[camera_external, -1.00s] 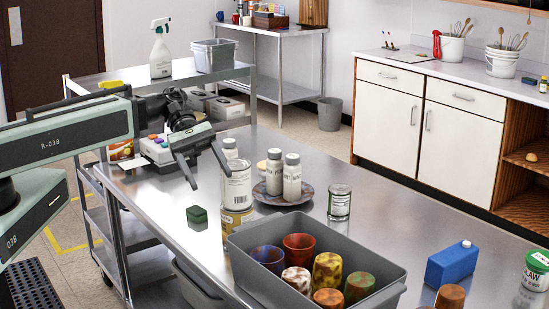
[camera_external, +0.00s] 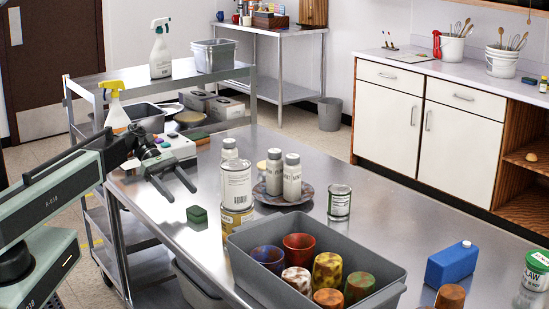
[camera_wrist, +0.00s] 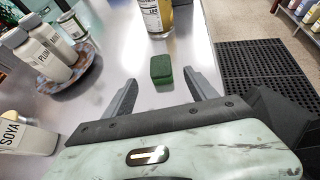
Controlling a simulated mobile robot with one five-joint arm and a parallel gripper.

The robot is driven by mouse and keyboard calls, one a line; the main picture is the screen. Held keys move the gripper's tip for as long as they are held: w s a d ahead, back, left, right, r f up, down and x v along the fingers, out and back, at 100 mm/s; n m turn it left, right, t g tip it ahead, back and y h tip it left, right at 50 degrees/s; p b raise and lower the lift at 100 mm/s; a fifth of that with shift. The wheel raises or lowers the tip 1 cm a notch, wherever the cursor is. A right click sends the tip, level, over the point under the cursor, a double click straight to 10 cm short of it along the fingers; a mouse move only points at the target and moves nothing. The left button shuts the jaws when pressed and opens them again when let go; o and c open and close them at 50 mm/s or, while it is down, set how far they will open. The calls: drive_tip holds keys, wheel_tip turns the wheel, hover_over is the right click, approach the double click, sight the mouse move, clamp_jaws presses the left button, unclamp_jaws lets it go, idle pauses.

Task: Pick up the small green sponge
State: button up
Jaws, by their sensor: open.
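The small green sponge (camera_external: 197,214) lies on the steel table near its left edge, in front of the cans. In the wrist view the sponge (camera_wrist: 161,69) is ahead of my gripper (camera_wrist: 160,92), roughly centred between the two fingers and beyond their tips. My gripper (camera_external: 182,196) is open and empty in the external view, just behind and left of the sponge. Its fingers are apart from the sponge.
A tall white-labelled can (camera_external: 236,186) stands close to the sponge. Shaker bottles stand on a plate (camera_external: 283,197), with a small can (camera_external: 339,202) to the right. A grey bin (camera_external: 239,252) of patterned cups fills the front. Bare table surrounds the sponge's left side.

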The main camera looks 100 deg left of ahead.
sight(195, 209)
drive_tip(key=b+x, duration=0.3)
drive_tip(key=x, duration=0.4)
drive_tip(key=shift+d, duration=0.1)
clamp_jaws()
